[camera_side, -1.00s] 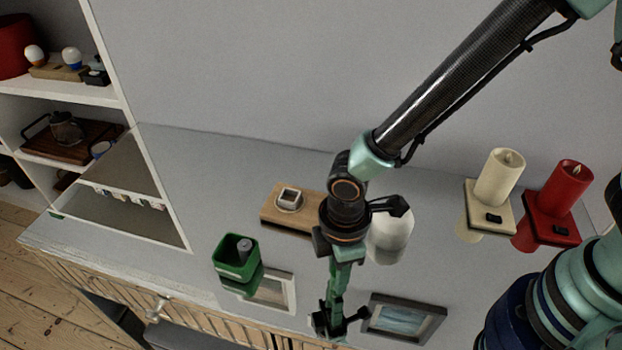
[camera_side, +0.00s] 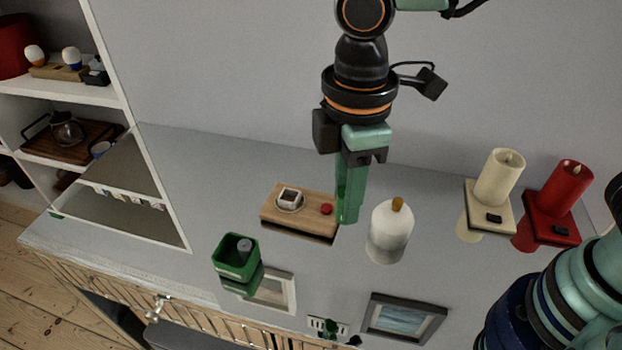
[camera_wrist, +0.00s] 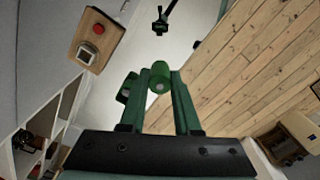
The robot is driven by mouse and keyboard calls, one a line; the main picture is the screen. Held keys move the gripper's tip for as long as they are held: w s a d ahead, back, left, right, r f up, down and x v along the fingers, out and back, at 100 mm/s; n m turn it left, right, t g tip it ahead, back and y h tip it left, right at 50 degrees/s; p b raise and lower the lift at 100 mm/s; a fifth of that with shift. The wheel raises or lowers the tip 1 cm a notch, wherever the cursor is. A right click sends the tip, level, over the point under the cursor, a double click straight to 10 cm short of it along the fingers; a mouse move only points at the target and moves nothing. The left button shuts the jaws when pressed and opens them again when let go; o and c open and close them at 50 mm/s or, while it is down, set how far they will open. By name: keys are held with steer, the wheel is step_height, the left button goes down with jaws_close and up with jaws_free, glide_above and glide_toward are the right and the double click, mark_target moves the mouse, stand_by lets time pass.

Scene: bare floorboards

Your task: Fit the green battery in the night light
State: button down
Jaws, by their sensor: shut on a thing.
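My gripper (camera_side: 349,205) is shut on the green battery (camera_wrist: 160,75), whose round end shows between the fingertips in the wrist view. In the side view the battery cannot be told apart from the green fingers. The night light's wooden base (camera_side: 272,215) lies on the grey surface just left of my fingers. It bears a pale ring with a square socket (camera_side: 289,197) and a red button (camera_side: 326,209). It also shows at the upper left of the wrist view (camera_wrist: 88,28). My gripper is beside the base's right end; its exact height is unclear.
A white rounded bottle-like thing (camera_side: 388,240) with an orange tip stands close right of my gripper. A green cup (camera_side: 237,268) holds a grey cylinder. A framed picture (camera_side: 402,318) lies in front. Cream (camera_side: 498,178) and red (camera_side: 567,190) candle lamps stand right.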

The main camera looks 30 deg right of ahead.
steer(key=shift+w+r, duration=0.1)
steer(key=shift+r, duration=0.35)
steer(key=shift+w+r, duration=0.15)
steer(key=shift+w, duration=0.05)
steer(key=w+f, duration=0.4)
steer(key=w, duration=0.5)
steer(key=w+d+f+m, duration=0.1)
steer(key=w+f, duration=0.4)
steer(key=w, duration=0.5)
steer(key=shift+f, duration=0.2)
steer(key=shift+d, duration=0.1)
steer(key=shift+f, duration=2.5)
steer(key=shift+f, duration=1.25)
